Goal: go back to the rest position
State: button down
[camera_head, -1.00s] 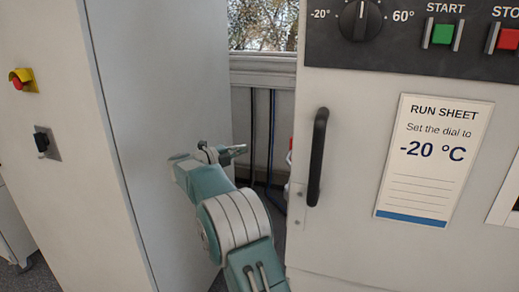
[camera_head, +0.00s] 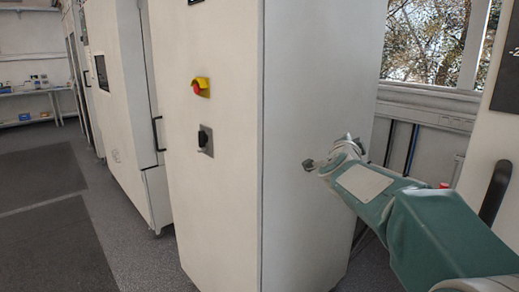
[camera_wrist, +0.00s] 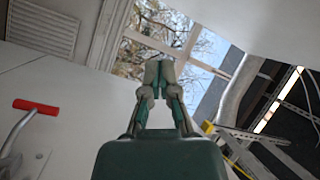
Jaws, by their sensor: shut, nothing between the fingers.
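My gripper (camera_head: 330,158) is in the right half of the head view, at the end of my raised green arm. It shows in front of the side of a tall white cabinet (camera_head: 312,85). In the wrist view my gripper (camera_wrist: 160,70) has its two fingers together, with nothing between them. A window (camera_wrist: 165,40) lies beyond the fingertips there. The gap between the gripper and the cabinet side cannot be judged.
The cabinet's front carries a red and yellow emergency stop (camera_head: 200,87) and a black rotary switch (camera_head: 205,140). A black door handle (camera_head: 495,192) is at the right edge. A red-handled lever (camera_wrist: 36,107) shows in the wrist view. Open floor (camera_head: 60,250) lies left.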

jog(key=s+a+f+n+g+y, duration=0.3)
jog(key=s+f+n, duration=0.2)
jog(key=s, duration=0.4)
jog(key=s+a+f+n+g+y, duration=0.2)
jog(key=s+a+f+n, duration=0.15)
jog(key=s, duration=0.55)
jog(key=s+a+f+n+g+y, duration=0.25)
jog(key=s+f+n, duration=0.25)
jog(key=s, duration=0.4)
jog(key=s+d+f+n+g, duration=0.2)
jog(key=s+f, duration=0.6)
jog(key=s, duration=0.4)
jog(key=shift+d+g+h, duration=0.45)
jog(key=shift+d+g, duration=0.1)
jog(key=shift+g, duration=0.6)
jog(key=shift+a+n, duration=0.1)
jog(key=shift+n, duration=0.15)
